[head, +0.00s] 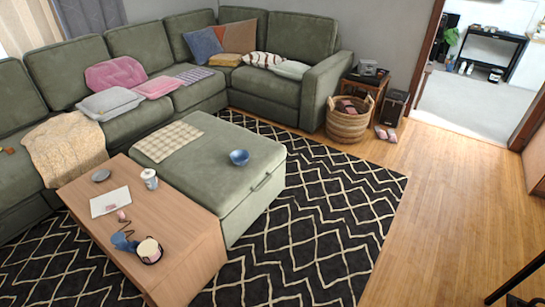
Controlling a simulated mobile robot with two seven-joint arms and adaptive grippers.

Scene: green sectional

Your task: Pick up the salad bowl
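A small blue bowl (239,157), the likeliest salad bowl in view, sits upright on the green ottoman (205,185), right of its middle. I cannot make out anything inside it. Neither of my grippers shows in the head view, so I cannot see where they are relative to the bowl.
A wooden table (190,250) beside the ottoman holds a cup (149,178), a grey dish (100,175) and a round container (149,250). The green sectional (135,135) runs behind. A wicker basket (347,125) stands right. The patterned rug (315,215) and wood floor (450,200) offer open room.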

